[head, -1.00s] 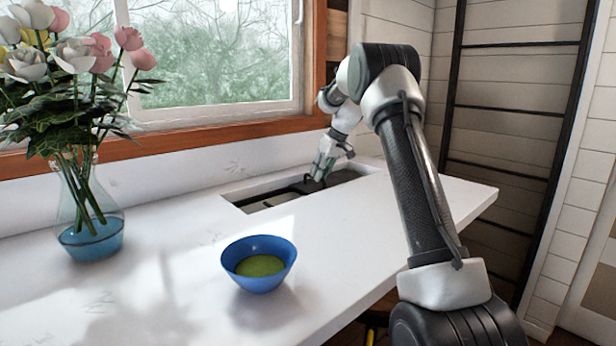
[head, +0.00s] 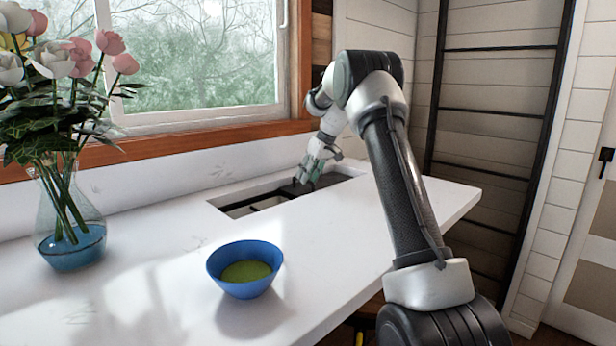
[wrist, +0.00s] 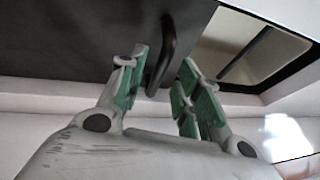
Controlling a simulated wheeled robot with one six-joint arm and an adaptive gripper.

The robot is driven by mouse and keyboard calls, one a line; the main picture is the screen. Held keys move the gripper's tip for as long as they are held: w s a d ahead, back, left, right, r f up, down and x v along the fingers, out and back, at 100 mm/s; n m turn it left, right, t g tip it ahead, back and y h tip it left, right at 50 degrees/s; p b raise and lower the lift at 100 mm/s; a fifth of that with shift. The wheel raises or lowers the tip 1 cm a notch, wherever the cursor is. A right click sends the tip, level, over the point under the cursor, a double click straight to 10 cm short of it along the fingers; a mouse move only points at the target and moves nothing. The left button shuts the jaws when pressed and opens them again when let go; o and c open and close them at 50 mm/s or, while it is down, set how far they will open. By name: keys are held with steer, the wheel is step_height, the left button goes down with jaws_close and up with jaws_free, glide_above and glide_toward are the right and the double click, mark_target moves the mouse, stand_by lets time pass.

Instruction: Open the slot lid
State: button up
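The slot is a long recess (head: 232,208) let into the white counter beside the window. A dark lid (wrist: 70,40) covers part of it in the wrist view, and pale interior shows beyond the lid's edge at the right. A dark bar handle (wrist: 166,52) stands on the lid. My gripper (head: 308,180) is down at the slot. In the wrist view my gripper (wrist: 164,62) is open, its green-padded fingers apart on either side of the handle. There is a gap at both sides.
A blue bowl with green contents (head: 246,280) stands on the counter (head: 150,300) in front of the slot. A glass vase (head: 72,250) of flowers stands at the left. The window wall runs close behind the slot. Bare counter lies between bowl and slot.

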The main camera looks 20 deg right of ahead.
steer(key=v, duration=1.1)
steer(key=shift+r, duration=0.3)
steer(key=shift+s+d, duration=0.1)
steer(key=shift+s, duration=0.05)
